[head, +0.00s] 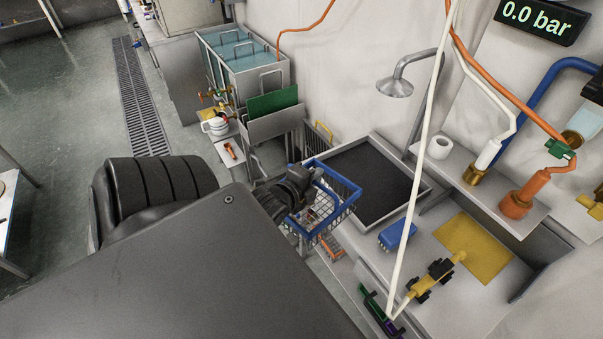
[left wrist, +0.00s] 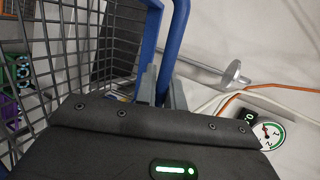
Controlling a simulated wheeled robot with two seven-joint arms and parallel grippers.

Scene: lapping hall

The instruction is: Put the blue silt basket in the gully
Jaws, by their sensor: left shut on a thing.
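The blue silt basket (head: 341,211) is a wire basket with a blue frame, in the middle of the head view. My left gripper (head: 314,177) is shut on its blue handle and holds it in front of the black-topped tray. In the left wrist view the grey fingers (left wrist: 160,88) close around the blue handle bar (left wrist: 179,40), with the basket's dark mesh (left wrist: 70,50) at left. I cannot tell whether the basket touches anything below. A slotted drain channel (head: 140,100) runs along the floor; I cannot tell whether it is the gully. My right gripper is out of view.
The black-topped tray (head: 370,185) stands behind the basket. A bench at right carries a blue brush-like block (head: 397,235), a yellow sheet (head: 473,247) and a brass fitting (head: 437,270). A shower head (head: 395,86) overhangs the tray. A cream hose hangs across the bench.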

